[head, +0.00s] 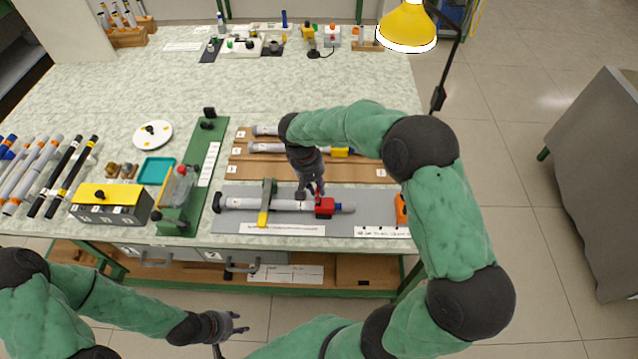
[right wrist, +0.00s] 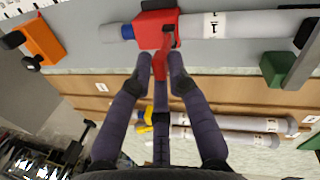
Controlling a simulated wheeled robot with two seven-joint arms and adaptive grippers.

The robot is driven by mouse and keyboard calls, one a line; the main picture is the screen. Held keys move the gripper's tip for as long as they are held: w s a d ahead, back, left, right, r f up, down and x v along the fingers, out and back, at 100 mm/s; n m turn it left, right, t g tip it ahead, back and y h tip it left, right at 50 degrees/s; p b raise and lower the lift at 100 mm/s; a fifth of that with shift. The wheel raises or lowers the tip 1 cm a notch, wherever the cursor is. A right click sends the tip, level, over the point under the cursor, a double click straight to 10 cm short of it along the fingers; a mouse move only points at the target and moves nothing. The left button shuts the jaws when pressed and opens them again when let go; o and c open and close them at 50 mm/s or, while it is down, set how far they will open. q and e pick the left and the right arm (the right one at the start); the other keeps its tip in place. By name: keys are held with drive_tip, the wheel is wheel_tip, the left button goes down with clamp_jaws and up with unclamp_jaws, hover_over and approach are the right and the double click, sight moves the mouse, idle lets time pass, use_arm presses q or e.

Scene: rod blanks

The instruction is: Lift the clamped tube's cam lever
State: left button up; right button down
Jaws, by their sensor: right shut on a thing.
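The grey tube (head: 290,205) lies flat on a grey mat (head: 380,218), under a green and yellow clamp (head: 267,203). A red block (head: 325,207) sits around the tube near its right end; in the right wrist view this block (right wrist: 155,28) has a red cam lever (right wrist: 160,65) pointing toward me. My right gripper (right wrist: 161,66) is shut on the lever, its dark fingertips on either side; in the head view it (head: 312,190) is just above the block. My left gripper (head: 238,322) is empty, fingers spread, in front of the bench.
Wooden racks with more tubes (head: 265,148) lie behind the mat. An orange piece (head: 401,208) is at the mat's right. A green stand (head: 180,200) and a yellow-topped box (head: 108,200) stand to the left. The bench's back middle is clear.

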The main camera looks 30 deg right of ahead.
drive_tip(key=shift+a+f, duration=0.1)
drive_tip(key=c, duration=1.2)
unclamp_jaws()
drive_tip(key=shift+o, duration=0.2)
drive_tip(key=shift+w+r, duration=0.1)
drive_tip(key=shift+r, duration=0.25)
drive_tip(key=v, duration=1.1)
drive_tip(key=shift+a+r, duration=0.15)
drive_tip(key=shift+a, duration=0.05)
